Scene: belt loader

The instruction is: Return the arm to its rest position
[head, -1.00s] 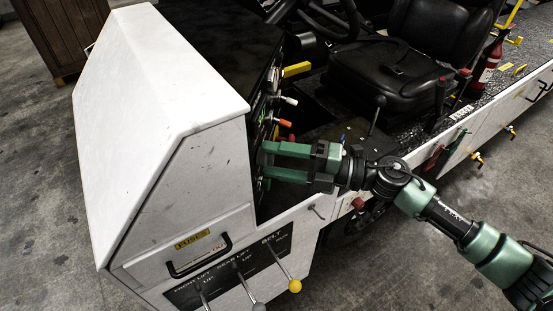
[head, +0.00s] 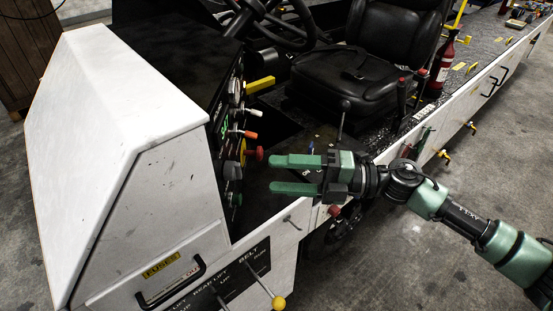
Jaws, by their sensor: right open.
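My right arm comes in from the right of the head view. Its green gripper (head: 296,174) is open and empty, fingers pointing left. The fingertips are apart from the dashboard panel (head: 229,150), a short way to its right. A red knob (head: 254,154) on the panel sits just beyond the upper fingertip. My left gripper is not in view.
The white belt loader hood (head: 110,120) fills the left. A black seat (head: 355,80) and steering wheel (head: 278,25) are behind the gripper. A yellow-knobbed lever (head: 278,302) stands at the front. Open floor (head: 430,265) lies at the lower right.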

